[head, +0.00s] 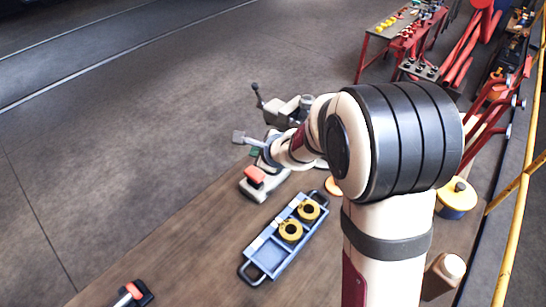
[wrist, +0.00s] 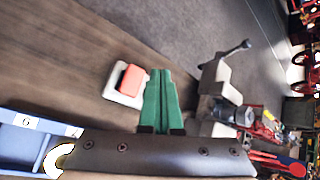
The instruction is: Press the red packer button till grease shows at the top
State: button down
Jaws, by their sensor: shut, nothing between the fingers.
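The red packer button (head: 255,175) sits on a pale base on the wooden bench. It also shows in the wrist view (wrist: 131,78), left of the fingertips. My gripper (wrist: 160,76) has its green fingers shut together with nothing between them. In the head view my gripper (head: 256,152) is just behind the button, partly hidden by my own wrist. In the wrist view a gap shows between the fingers and the button in the picture; I cannot tell their height above it. No grease can be made out.
A blue tray (head: 267,258) with yellow rings lies in front of the button. A grey vise-like device with a lever (head: 285,109) stands behind my gripper. A yellow-and-blue pot (head: 457,196) stands at right. A red-handled item (head: 130,292) lies at the front left; the bench between is clear.

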jog(key=shift+r, duration=0.1)
dwell(0.6)
notch_tip(320, 180, up, 4)
jog(key=shift+f, duration=0.15)
jog(key=shift+f, duration=0.1)
send_near(251, 166)
jog(key=shift+x, duration=2.2)
jog(key=shift+w, duration=0.15)
jog(key=shift+f, duration=0.25)
dwell(0.3)
